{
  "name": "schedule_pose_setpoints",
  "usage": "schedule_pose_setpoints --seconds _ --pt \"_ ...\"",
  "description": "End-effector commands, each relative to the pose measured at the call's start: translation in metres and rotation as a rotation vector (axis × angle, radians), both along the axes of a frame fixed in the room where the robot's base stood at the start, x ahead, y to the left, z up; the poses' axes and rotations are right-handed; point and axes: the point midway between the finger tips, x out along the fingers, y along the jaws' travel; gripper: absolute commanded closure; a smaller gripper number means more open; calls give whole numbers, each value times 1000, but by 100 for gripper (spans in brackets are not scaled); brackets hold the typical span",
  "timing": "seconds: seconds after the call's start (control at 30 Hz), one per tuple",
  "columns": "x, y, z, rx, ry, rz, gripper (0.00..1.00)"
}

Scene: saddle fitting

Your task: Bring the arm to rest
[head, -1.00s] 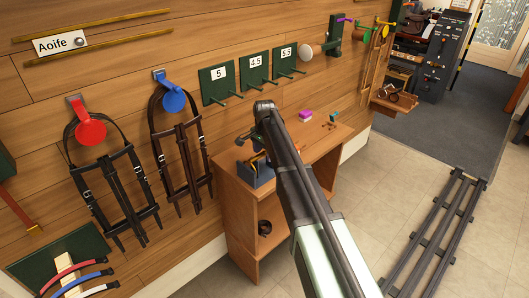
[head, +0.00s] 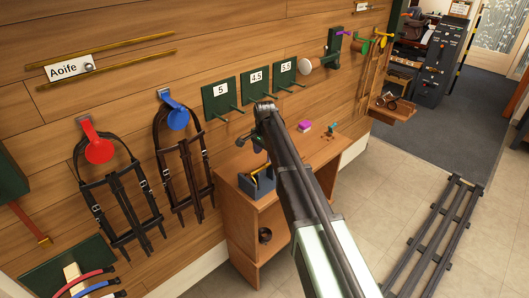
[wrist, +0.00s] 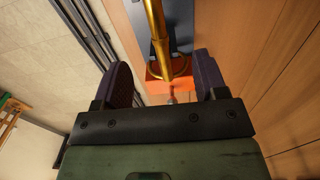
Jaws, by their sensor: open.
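My arm reaches up from the bottom of the head view, and my gripper (head: 256,142) is near its far end, over the wooden cabinet. In the wrist view my gripper (wrist: 167,85) shows two dark fingers spread apart. A brass bar with a ring-like end (wrist: 157,40) shows beyond and between the fingers, above an orange surface. I cannot tell how far it is from the fingers, and nothing is seen gripped. A blue-grey box (head: 257,184) stands on the cabinet just below the gripper in the head view.
The cabinet (head: 240,222) stands against the wooden wall. Bridles hang from a red holder (head: 98,148) and a blue holder (head: 176,117). Green numbered plates with pegs (head: 221,99) stick out above the cabinet. Dark rails (head: 440,240) run along the floor at right.

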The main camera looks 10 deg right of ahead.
Motion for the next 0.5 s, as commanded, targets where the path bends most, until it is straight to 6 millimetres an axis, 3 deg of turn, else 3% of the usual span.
schedule_pose_setpoints --seconds 0.17,0.27,0.3,0.37,0.5 --pt "0 0 0 0 0 8 34" --pt "-1 0 0 0 0 110 34" --pt "-10 0 0 0 0 189 34" --pt "-48 0 0 0 1 354 34" --pt "-167 0 0 0 1 738 34"
